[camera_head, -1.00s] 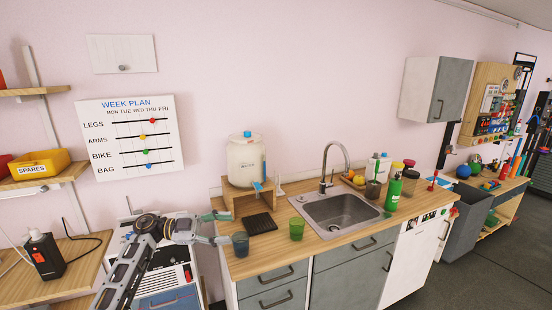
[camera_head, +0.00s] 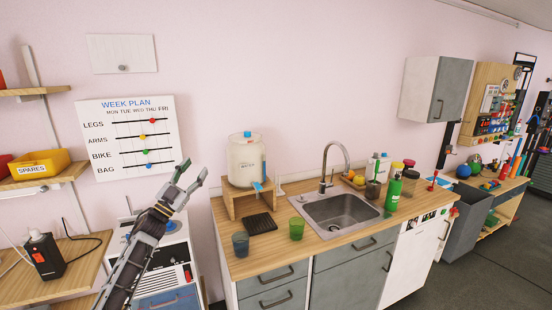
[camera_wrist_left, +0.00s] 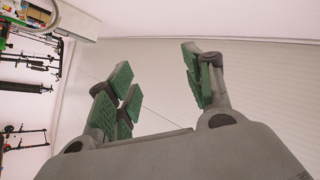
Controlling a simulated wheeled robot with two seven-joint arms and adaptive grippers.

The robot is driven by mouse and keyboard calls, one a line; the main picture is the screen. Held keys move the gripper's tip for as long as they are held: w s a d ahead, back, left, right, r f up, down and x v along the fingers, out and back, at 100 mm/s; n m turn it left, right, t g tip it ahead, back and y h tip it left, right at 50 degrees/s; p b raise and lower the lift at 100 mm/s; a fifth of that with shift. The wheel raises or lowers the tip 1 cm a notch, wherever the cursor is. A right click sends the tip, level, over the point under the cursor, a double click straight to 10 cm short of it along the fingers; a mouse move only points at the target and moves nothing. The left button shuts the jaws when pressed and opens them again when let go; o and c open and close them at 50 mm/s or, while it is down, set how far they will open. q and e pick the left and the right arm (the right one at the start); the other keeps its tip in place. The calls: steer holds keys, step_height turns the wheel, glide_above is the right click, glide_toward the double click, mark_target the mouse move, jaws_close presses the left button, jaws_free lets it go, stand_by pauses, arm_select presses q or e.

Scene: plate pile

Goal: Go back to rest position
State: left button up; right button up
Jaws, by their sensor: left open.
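My left gripper (camera_head: 192,173) is raised in the head view, in front of the pink wall between the week plan board and the water dispenser. Its fingers point up and are apart, with nothing between them. In the left wrist view, the open left gripper (camera_wrist_left: 165,88) shows green pads, with only a pale surface behind them. My right gripper is in neither view.
A wooden counter (camera_head: 262,262) holds a dark blue cup (camera_head: 240,244), a green cup (camera_head: 297,229), a water dispenser (camera_head: 246,161) on a wooden stand, and a sink (camera_head: 341,212). A white cabinet (camera_head: 177,252) stands behind my left arm. The week plan board (camera_head: 130,137) hangs on the wall.

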arm_select(q)
steer(key=w+a+f+n+g+y, duration=0.2)
steer(key=w+a+f+n+y, duration=0.5)
steer(key=a+f+n+y, duration=0.6)
steer(key=s+d+f+m+g, duration=0.15)
steer(key=s+f, duration=0.35)
steer(key=f, duration=0.9)
steer(key=s+d+f+g+y, duration=0.1)
steer(key=s+d+f+g, duration=0.3)
steer(key=f, duration=1)
steer(key=s+f+m+g, duration=0.15)
steer(key=s+f, duration=0.55)
steer(key=f, duration=0.8)
steer(key=s+d+f+g, duration=0.2)
steer(key=s+f+g, duration=0.1)
steer(key=s+f, duration=0.95)
steer(key=s+d+f+g, duration=0.2)
steer(key=s+f+g, duration=0.1)
steer(key=s+f, duration=0.95)
steer(key=s+d+f+g, duration=0.1)
steer(key=s+f, duration=0.2)
steer(key=s, duration=0.9)
steer(key=s+d+f+g, duration=0.2)
steer(key=s+f, duration=0.1)
steer(key=s, duration=0.9)
steer(key=s+d+f+n+g, duration=0.1)
steer(key=s+d+f+g, duration=0.1)
steer(key=s, duration=1)
steer(key=shift+s+f, duration=0.3)
steer(key=shift+f, duration=0.55)
